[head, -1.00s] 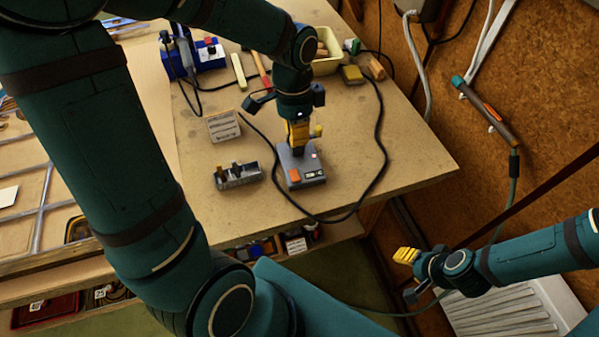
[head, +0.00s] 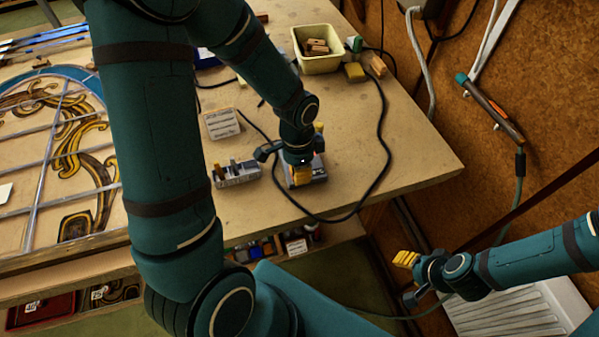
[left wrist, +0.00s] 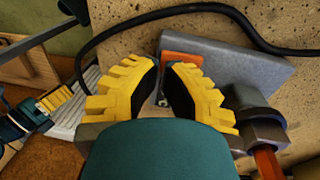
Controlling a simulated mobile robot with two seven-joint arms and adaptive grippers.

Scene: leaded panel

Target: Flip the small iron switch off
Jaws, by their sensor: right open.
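The small iron's grey station (head: 318,174) lies near the front edge of the bench, mostly covered by my left gripper (head: 302,175) in the head view. In the left wrist view the station (left wrist: 240,75) shows beyond the fingers, with its orange switch (left wrist: 183,58) partly behind the right fingertip. My left gripper (left wrist: 161,70) points down at the station, its fingertips close together with a narrow gap; contact with the switch cannot be told. My right gripper (head: 408,276) is open and empty, off the bench's right side above a white slatted panel.
A black cable (head: 385,150) loops around the station's right side. A grey metal block with slots (head: 236,176) and a small light box (head: 222,124) stand to its left. A cream tub (head: 318,62) is behind. The leaded panel (head: 50,150) lies at left.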

